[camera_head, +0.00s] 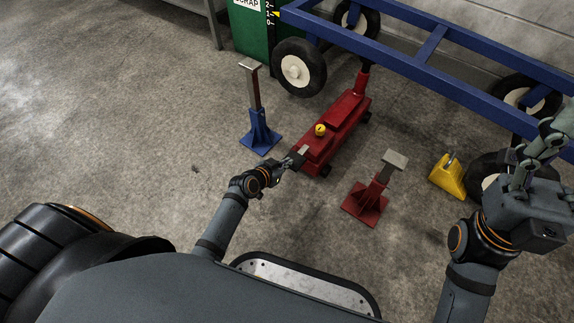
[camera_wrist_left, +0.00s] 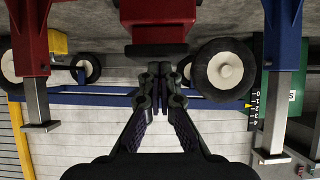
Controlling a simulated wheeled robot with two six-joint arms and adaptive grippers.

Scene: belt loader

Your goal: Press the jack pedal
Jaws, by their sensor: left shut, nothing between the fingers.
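The red floor jack (camera_head: 345,112) stands on the concrete floor, its raised post under the blue cart frame. A small pale pad (camera_head: 303,150), which looks like the pedal, is at its near end. My left gripper (camera_head: 298,157) is shut and empty, right beside this pad; I cannot tell whether they touch. In the left wrist view, which looks upside down, the left fingertips (camera_wrist_left: 161,92) are together and the jack's red end (camera_wrist_left: 158,12) is just above them. My right gripper (camera_head: 540,160) hangs at the right, away from the jack; its opening is unclear.
A blue stand (camera_head: 260,136) is left of the jack and a red stand (camera_head: 366,200) is to its right. A yellow wheel chock (camera_head: 448,178) lies by a cart wheel. The blue cart (camera_head: 395,63) and green bin (camera_head: 250,32) are behind. Floor at left is clear.

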